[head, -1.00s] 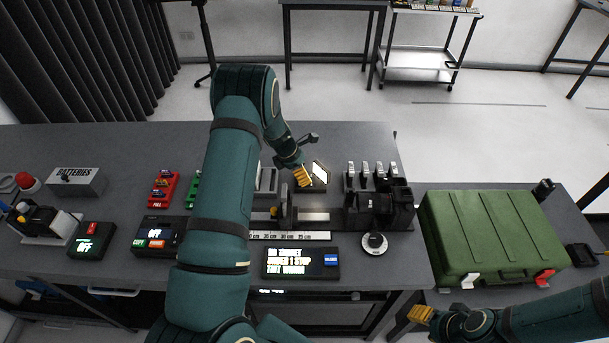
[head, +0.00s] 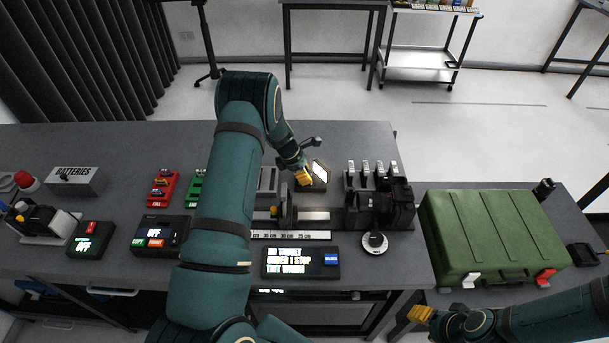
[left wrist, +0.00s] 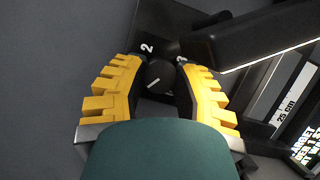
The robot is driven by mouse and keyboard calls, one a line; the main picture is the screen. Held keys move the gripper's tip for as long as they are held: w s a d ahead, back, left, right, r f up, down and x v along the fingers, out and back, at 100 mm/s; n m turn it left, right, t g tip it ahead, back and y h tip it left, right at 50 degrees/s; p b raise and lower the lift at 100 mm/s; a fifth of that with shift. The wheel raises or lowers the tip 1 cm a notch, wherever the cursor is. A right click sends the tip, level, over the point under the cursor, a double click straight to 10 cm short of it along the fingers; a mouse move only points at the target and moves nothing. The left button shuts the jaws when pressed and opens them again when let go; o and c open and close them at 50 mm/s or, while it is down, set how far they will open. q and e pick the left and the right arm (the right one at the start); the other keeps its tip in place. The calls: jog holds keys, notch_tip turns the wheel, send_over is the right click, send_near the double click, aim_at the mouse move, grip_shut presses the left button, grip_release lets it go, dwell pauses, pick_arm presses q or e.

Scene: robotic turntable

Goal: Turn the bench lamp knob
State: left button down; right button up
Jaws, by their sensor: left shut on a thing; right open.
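The bench lamp (head: 319,176) stands near the back middle of the bench, and its bright panel is lit. Its round black knob (left wrist: 160,74) shows in the left wrist view with a white pointer line slanting to the lower left. A white "2" is printed at its upper left; another mark at its upper right is partly covered. My left gripper (head: 303,177) is at the lamp, and its yellow fingers (left wrist: 162,90) are shut on the knob from both sides. In the head view the knob is hidden. My right gripper (head: 420,314) is open and empty, in front of the green case.
A rail device with a ruler (head: 290,235) and a display box (head: 300,262) lie in front of the lamp. A black stand (head: 385,205) with several upright pieces is to the right. The bench behind the lamp is clear.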

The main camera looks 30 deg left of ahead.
pick_arm(q)
jog(key=shift+m+h+b, duration=0.3)
jog(key=shift+m+b, duration=0.05)
jog(key=shift+m, duration=0.65)
jog(key=shift+g, duration=0.3)
jog(key=c, duration=0.6)
grip_release()
jog(key=shift+c, duration=0.2)
jog(key=v, duration=1.2)
jog(key=shift+s+d+f, duration=0.1)
